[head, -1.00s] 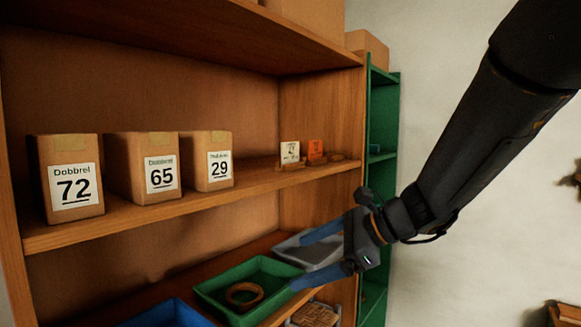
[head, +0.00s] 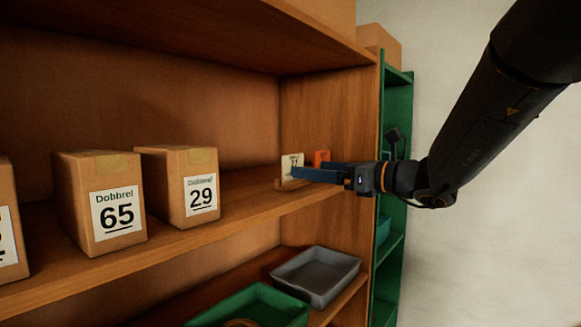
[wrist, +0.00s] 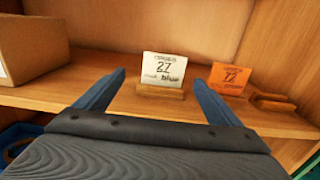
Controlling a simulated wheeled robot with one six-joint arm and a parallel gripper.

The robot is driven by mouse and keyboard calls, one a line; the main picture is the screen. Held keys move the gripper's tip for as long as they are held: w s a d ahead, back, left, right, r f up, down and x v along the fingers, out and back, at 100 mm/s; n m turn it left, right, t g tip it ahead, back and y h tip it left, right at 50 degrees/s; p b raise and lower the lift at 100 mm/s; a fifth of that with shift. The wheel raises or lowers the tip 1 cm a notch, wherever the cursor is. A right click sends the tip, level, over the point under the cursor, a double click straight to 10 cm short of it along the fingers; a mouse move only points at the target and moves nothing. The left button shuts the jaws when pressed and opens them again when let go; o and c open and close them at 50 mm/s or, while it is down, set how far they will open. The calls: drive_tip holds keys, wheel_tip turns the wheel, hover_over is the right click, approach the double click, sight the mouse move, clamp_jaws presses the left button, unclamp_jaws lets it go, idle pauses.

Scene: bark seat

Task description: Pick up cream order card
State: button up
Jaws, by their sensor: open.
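The cream order card (head: 291,163) stands upright in a small wooden holder (wrist: 160,91) on the upper shelf near its right end. In the wrist view the cream card (wrist: 163,68) shows "27" and the word "blue". My gripper (head: 300,174) is at shelf height in front of the card, its blue fingers pointing at it. In the wrist view my open gripper (wrist: 158,85) has one finger on each side of the card in the picture, with nothing held. The lower part of the card is partly hidden by a finger in the head view.
An orange card (wrist: 230,78) marked "72" stands just right of the cream one, with a wooden piece (wrist: 272,102) beside it. Boxes (head: 188,185) stand to the left on the shelf. A grey tray (head: 315,275) and a green tray (head: 262,304) are below.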

drive_tip(key=shift+w+a+r, duration=0.1)
drive_tip(key=shift+w+a, duration=0.15)
drive_tip(key=shift+w, duration=0.55)
drive_tip(key=p+x, duration=0.3)
drive_tip(key=x, duration=0.4)
drive_tip(key=shift+s, duration=0.1)
drive_tip(key=c, duration=1.1)
